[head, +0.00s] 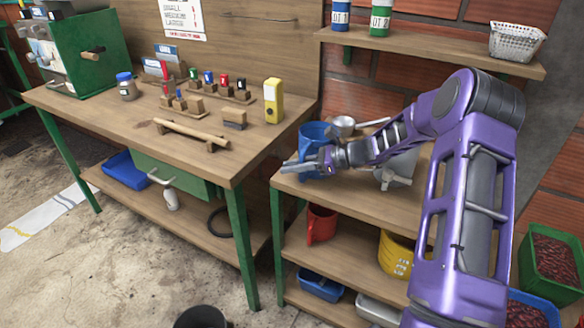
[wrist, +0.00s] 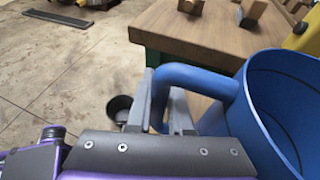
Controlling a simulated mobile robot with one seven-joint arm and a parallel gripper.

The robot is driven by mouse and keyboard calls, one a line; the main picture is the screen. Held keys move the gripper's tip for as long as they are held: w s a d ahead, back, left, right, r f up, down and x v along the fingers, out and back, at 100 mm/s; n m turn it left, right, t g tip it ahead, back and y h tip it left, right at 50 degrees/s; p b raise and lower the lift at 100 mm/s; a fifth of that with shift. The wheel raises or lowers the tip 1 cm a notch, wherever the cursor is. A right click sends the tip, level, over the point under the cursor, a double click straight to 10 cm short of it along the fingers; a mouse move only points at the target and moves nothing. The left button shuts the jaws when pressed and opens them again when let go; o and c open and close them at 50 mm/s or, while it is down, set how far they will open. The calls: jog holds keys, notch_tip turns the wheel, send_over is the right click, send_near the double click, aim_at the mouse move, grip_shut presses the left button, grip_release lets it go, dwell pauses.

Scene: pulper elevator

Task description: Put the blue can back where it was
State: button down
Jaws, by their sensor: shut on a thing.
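The blue can (head: 314,132) is an open-topped blue vessel with a thick side handle. In the head view it is at the left end of the shelf unit's top board, partly hidden behind my gripper (head: 296,166). In the wrist view the blue can (wrist: 268,95) fills the right side, its mouth open. My gripper (wrist: 163,105) is shut on its handle, one finger on each side. The can looks about upright. Its bottom is hidden, so I cannot tell whether it touches the board.
The shelf unit's top board (head: 330,195) also holds a metal ladle (head: 342,124) and a grey metal vessel (head: 400,168). A workbench (head: 130,115) with small wooden stamps and a yellow device (head: 273,100) stands left. A red jug (head: 321,224) and yellow bucket (head: 396,254) sit below.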

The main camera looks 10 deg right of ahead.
jog(key=shift+f, duration=0.15)
jog(key=c, duration=0.8)
grip_release()
jog(key=shift+r, duration=0.25)
jog(key=shift+d+r, duration=0.1)
jog(key=shift+d, duration=0.2)
jog(key=p+v, duration=0.1)
jog(key=v, duration=1)
jog(key=shift+s+d, duration=0.15)
jog(key=shift+s, duration=0.05)
